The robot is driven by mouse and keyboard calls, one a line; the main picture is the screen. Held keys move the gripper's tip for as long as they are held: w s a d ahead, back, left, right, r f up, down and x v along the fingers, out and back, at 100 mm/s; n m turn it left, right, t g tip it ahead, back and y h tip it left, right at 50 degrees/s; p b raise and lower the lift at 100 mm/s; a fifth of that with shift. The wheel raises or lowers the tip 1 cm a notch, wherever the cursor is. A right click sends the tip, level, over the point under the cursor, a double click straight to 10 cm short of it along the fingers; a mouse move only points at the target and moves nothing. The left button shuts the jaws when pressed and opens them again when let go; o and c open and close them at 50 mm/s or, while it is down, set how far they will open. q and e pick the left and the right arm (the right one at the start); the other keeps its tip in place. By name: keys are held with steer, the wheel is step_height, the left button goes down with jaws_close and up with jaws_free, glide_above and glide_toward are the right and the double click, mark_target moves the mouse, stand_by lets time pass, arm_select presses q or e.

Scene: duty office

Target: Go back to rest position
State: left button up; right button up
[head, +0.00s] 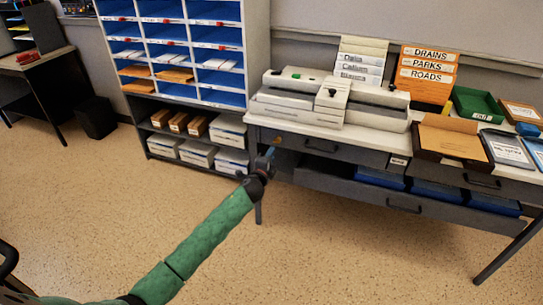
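My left gripper (268,155) is at the end of the green-sleeved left arm, reaching forward from the lower left. It is near the left end of the grey desk (330,145), in front of the drawers. The gripper is small and dark here, so its fingers cannot be made out, nor whether it touches the desk. My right gripper is not in the picture.
A pigeonhole shelf (171,104) with blue compartments stands left of the desk. The desk bears a white machine (302,111), orange folders (425,77) and a green tray (476,105). A lower drawer (404,203) appears pulled out. The speckled floor (340,255) in front is clear.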

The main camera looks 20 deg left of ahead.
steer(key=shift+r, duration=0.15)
